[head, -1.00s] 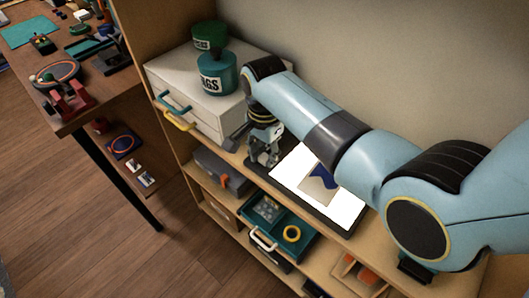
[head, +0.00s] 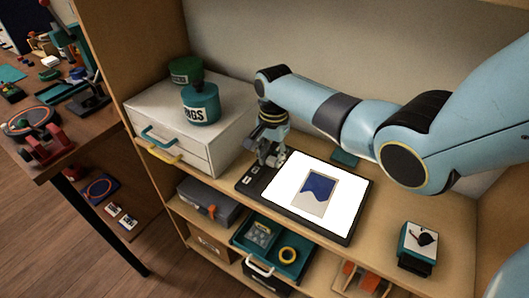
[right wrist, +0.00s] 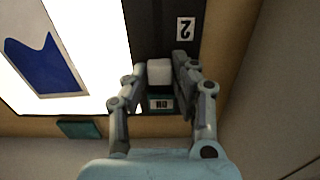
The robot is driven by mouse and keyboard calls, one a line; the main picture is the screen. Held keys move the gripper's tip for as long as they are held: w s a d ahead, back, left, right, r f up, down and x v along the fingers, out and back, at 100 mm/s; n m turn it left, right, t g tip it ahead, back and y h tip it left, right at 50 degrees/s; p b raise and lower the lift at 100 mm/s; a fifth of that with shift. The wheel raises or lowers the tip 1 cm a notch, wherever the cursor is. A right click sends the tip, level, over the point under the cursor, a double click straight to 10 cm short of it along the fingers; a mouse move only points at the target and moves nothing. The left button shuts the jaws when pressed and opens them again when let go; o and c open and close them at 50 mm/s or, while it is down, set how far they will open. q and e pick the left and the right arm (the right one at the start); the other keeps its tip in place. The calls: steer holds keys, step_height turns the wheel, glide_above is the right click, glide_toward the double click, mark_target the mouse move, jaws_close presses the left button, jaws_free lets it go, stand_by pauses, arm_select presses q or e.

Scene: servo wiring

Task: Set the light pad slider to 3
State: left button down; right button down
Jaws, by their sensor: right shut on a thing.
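The light pad (head: 284,188) lies on the shelf top with its white panel lit, a blue-patterned sheet (head: 318,194) on it. A dark strip (head: 253,178) runs along its left side. In the right wrist view the strip carries a white slider knob (right wrist: 159,73), a teal label (right wrist: 160,104) that seems to read ON, and a "2" tag (right wrist: 185,27), upside down. My right gripper (head: 268,162) is at the strip's far end. In the right wrist view its fingers (right wrist: 159,66) are shut on the knob, near the teal label. My left gripper is not in view.
A white drawer unit (head: 158,117) with two green tins stands left of the pad. A small device with a black knob (head: 418,241) stands at the right. A teal block (head: 344,158) lies behind the pad. Open trays (head: 293,270) sit on the shelf below.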

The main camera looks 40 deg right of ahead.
mark_target(272, 158)
steer(key=shift+d, duration=0.15)
steer(key=shift+w+r, duration=0.1)
steer(key=c, duration=1.1)
jaws_free()
steer(key=shift+d, duration=0.1)
steer(key=shift+r, duration=0.15)
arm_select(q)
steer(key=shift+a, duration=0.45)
arm_select(e)
step_height(272, 158, up, 12)
steer(key=shift+f, duration=0.2)
